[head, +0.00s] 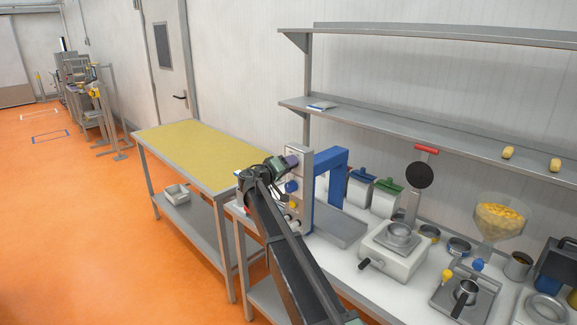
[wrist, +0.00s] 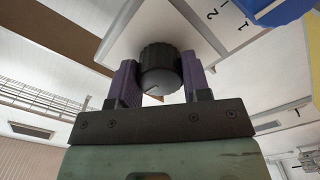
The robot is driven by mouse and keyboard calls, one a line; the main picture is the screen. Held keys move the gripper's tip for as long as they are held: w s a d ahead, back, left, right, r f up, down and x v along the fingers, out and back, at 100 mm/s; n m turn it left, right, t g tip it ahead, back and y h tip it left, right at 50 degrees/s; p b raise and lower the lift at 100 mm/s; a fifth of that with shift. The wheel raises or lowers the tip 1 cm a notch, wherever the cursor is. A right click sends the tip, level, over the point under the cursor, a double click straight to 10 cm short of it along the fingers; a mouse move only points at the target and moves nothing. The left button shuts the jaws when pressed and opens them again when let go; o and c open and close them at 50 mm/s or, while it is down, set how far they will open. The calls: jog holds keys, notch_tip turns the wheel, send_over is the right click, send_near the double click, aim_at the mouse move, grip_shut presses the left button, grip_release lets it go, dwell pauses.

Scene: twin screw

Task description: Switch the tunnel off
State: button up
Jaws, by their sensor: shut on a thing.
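The tunnel (head: 331,158) is a blue arch on the white-topped bench, with a grey control panel (head: 305,160) on its left side. My gripper (head: 290,163) is at the upper part of this panel. In the wrist view, my gripper (wrist: 160,82) has its two purple fingers on either side of a round black knob (wrist: 159,70) and is shut on it. The knob has a short pale pointer line. A blue knob (wrist: 278,10) with "1" and "2" marks beside it shows at the upper right. In the head view my gripper hides the black knob.
A yellow-topped table (head: 195,145) stands left of the bench. A white scale-like device (head: 395,250), lidded containers (head: 386,198) and a hopper of yellow pieces (head: 502,215) stand to the right. Shelves (head: 430,125) hang above. The orange floor at left is open.

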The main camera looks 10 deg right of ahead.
jog(key=n, duration=0.6)
jog(key=shift+n, duration=0.3)
dwell(0.4)
jog(key=o, duration=0.9)
jog(key=shift+s+a, duration=0.1)
jog(key=v, duration=1)
jog(key=shift+s+a+r, duration=0.1)
jog(key=shift+s+a, duration=0.05)
jog(key=shift+a, duration=0.1)
